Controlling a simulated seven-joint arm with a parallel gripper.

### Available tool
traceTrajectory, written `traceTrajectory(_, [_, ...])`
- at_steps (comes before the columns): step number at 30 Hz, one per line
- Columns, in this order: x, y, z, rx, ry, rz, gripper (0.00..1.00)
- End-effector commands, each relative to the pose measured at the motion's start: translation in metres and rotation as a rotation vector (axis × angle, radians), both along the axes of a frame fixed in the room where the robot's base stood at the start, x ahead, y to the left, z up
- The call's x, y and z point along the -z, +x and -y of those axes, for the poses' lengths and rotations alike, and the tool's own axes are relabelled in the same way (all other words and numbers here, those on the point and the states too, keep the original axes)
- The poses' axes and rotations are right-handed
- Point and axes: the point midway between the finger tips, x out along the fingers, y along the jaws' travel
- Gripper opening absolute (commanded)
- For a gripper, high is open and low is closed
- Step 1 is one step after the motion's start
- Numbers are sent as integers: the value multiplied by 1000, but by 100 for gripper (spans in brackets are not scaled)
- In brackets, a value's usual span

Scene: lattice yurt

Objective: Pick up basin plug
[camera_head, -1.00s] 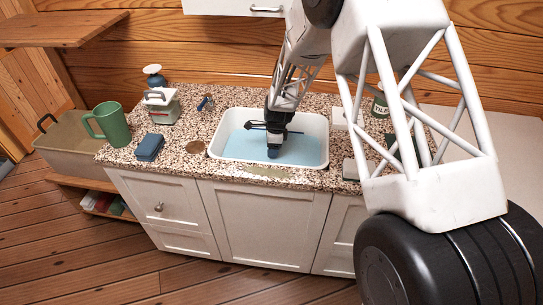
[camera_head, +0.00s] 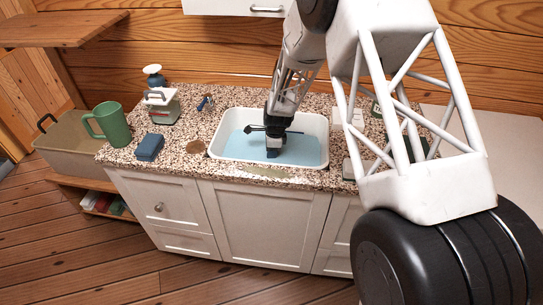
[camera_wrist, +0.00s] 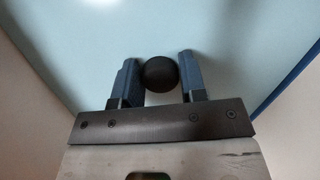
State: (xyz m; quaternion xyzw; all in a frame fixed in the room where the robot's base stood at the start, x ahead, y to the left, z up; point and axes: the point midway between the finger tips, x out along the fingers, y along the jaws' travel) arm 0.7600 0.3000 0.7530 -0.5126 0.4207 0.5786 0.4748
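The basin plug (camera_wrist: 159,74) shows in the wrist view as a round black thing between the two blue fingers of my gripper (camera_wrist: 159,75). Its edges lie very close to both fingers; I cannot tell whether they press on it. In the head view my gripper (camera_head: 273,153) points down into the white basin (camera_head: 222,133), with its lower end at the pale blue inside.
A speckled counter surrounds the basin. A green mug (camera_head: 112,126), a blue block-like item (camera_head: 150,147), a scale-like item (camera_head: 161,107) and a brown disc (camera_head: 195,147) stand left of it. The basin walls are close around my gripper.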

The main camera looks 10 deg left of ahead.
Motion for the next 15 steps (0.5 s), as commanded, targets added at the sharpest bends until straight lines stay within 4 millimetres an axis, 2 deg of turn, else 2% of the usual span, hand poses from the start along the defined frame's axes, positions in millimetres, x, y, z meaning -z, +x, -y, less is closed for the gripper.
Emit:
traceTrajectory(1, [0, 0, 0, 0, 0, 0, 31])
traceTrajectory(5, [0, 0, 0, 0, 0, 0, 12])
traceTrajectory(15, [-1, 0, 0, 0, 0, 0, 12])
